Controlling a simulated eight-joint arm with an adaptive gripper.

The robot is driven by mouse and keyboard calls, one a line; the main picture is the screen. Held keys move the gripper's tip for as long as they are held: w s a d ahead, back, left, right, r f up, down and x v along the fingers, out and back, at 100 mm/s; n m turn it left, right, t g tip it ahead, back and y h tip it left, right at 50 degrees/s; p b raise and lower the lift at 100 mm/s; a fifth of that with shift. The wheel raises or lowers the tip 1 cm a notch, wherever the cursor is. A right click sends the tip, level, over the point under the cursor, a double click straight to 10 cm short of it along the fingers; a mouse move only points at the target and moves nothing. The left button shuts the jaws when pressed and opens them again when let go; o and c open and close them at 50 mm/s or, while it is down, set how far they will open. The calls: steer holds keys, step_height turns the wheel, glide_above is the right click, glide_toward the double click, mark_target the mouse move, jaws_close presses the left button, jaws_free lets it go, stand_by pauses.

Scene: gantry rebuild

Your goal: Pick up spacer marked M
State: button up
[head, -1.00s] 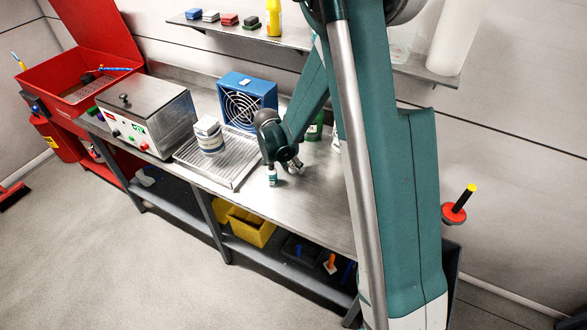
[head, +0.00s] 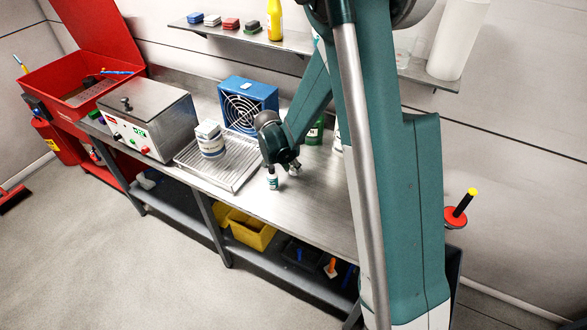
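My gripper (head: 284,170) hangs low over the steel bench (head: 320,205), just right of the wire drip tray (head: 236,178). It is small and dark in the head view. Under its left side is a small white and dark green piece (head: 272,179); I cannot tell whether this is a fingertip or a separate item on the bench. A pale bit also shows under its right side. Whether the fingers are open or shut cannot be made out. No spacer with a readable M mark shows; my arm hides part of the bench.
A white-labelled container (head: 210,142) stands on the tray. A blue fan box (head: 248,104) stands behind it, and a steel control box (head: 148,118) is at left. Green bottles (head: 315,132) stand behind the gripper. The bench front is clear. A shelf (head: 245,35) runs above.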

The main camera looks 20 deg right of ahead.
step_height(320, 180, up, 9)
stand_by(0.7)
stand_by(0.6)
